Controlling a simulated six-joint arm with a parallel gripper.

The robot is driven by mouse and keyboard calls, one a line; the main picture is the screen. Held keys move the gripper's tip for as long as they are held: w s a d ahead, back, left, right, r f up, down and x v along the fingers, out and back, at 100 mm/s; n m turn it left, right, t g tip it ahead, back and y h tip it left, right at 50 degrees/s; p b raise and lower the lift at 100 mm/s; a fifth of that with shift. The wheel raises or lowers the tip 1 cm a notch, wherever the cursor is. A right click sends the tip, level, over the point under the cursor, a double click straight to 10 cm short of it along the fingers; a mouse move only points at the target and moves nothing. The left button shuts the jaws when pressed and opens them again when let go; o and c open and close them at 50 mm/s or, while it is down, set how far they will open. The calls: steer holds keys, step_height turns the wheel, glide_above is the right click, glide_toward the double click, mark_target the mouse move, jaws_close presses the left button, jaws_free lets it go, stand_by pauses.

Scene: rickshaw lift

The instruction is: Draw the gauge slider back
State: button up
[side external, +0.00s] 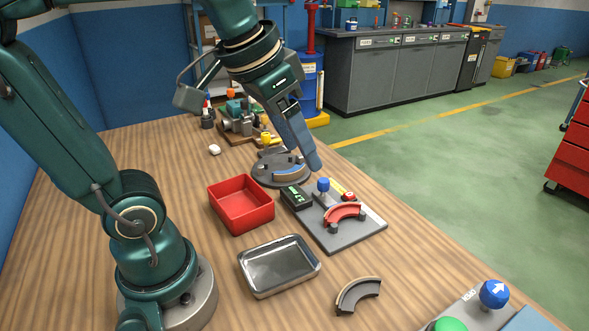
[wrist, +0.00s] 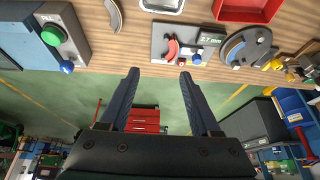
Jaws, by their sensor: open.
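The gauge is a grey plate (side external: 365,232) holding a red curved shoe (side external: 345,213), a dark readout box (side external: 296,197) and a slider with a blue knob (side external: 323,184). In the wrist view the plate (wrist: 160,46), red shoe (wrist: 173,48), readout (wrist: 211,40) showing about 2.2 mm, and blue knob (wrist: 197,60) appear near the top. My gripper (side external: 314,166) is above the table close to the blue knob in the side view. In the wrist view its two fingers (wrist: 159,74) are apart and empty, with the knob to their right. I cannot tell the exact gap to the knob.
A red bin (side external: 241,228), a steel tray (side external: 279,284) and a loose grey shoe (side external: 358,296) are nearby. A round dark fixture (side external: 268,178) stands behind the readout.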

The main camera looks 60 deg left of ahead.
steer(key=w+a+n+g, duration=0.1)
steer(key=w+a+g, duration=0.15)
steer(key=w, duration=0.45)
steer(key=n+g, duration=0.2)
glide_above(324, 180)
steer(key=d, duration=0.1)
steer(key=f, duration=0.9)
steer(key=shift+w+f, duration=0.2)
steer(key=shift+f, duration=0.05)
steer(key=shift+g, duration=0.25)
steer(key=f, duration=0.4)
steer(key=a+f, duration=0.1)
steer(key=f, duration=0.1)
steer(key=shift+s, duration=0.3)
steer(key=shift+f, duration=0.65)
jaws_close()
